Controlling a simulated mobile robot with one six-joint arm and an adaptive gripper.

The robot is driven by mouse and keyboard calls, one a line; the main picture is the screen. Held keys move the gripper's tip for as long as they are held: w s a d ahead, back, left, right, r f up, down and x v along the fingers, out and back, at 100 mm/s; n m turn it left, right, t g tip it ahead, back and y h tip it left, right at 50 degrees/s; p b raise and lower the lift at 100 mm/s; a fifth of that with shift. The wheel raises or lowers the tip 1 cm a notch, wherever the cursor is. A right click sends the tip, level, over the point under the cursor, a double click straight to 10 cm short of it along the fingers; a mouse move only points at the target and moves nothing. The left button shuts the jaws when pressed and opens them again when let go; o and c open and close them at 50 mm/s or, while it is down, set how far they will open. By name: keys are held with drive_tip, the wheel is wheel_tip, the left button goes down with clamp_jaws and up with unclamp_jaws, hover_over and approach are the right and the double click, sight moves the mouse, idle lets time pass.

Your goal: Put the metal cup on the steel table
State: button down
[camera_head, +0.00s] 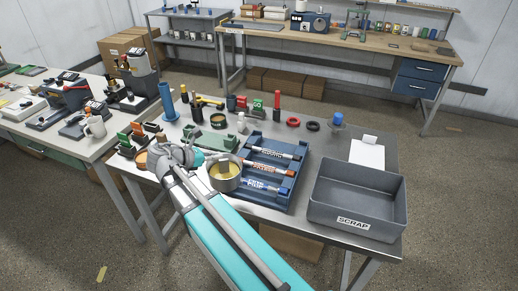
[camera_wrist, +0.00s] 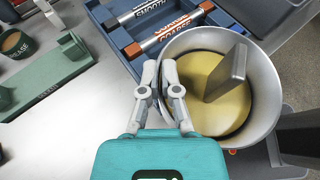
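The metal cup (camera_head: 224,184) is a round silver vessel with yellow content, at the near left corner of the blue tray in the head view. In the wrist view the cup (camera_wrist: 268,118) fills the right side, with a grey slab-like shape across its opening. My gripper (camera_wrist: 160,66) has its fingertips close together at the cup's left side and seems to be shut on it there; the exact contact is hidden. The cup appears raised, overlapping the tray's edge. The steel table (camera_head: 375,150) lies below. In the head view my arm hides its near left part.
The blue tray (camera_head: 247,150) holds labelled tools. A grey SCRAP bin (camera_head: 340,215) stands at the right, with white paper (camera_head: 367,152) behind it. A green stand (camera_wrist: 45,85) and small containers occupy the left and back. Bare tabletop shows beside the green stand.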

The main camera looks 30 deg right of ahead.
drive_tip(key=w+a+r+n+t+y+p, duration=0.1)
drive_tip(key=w+a+r+n+t, duration=0.1)
drive_tip(key=w+a+n+t, duration=0.5)
drive_tip(key=shift+w+a+y, duration=0.2)
drive_tip(key=shift+w+y, duration=0.2)
drive_tip(key=shift+w, duration=0.5)
drive_tip(key=shift+w+f, duration=0.1)
drive_tip(key=w+a+f+b, duration=0.1)
drive_tip(key=w+f+b, duration=0.7)
drive_tip(key=w, duration=0.4)
drive_tip(key=shift+w+a+f+b, duration=0.35)
drive_tip(key=shift+w+a+f, duration=0.05)
drive_tip(key=shift+f, duration=0.05)
drive_tip(key=shift+f, duration=0.1)
drive_tip(key=shift+w+f+b, duration=0.4)
drive_tip(key=shift+f+b, duration=0.1)
drive_tip(key=shift+b, duration=0.1)
drive_tip(key=shift+f+b, duration=1.4)
drive_tip(key=shift+f, duration=0.05)
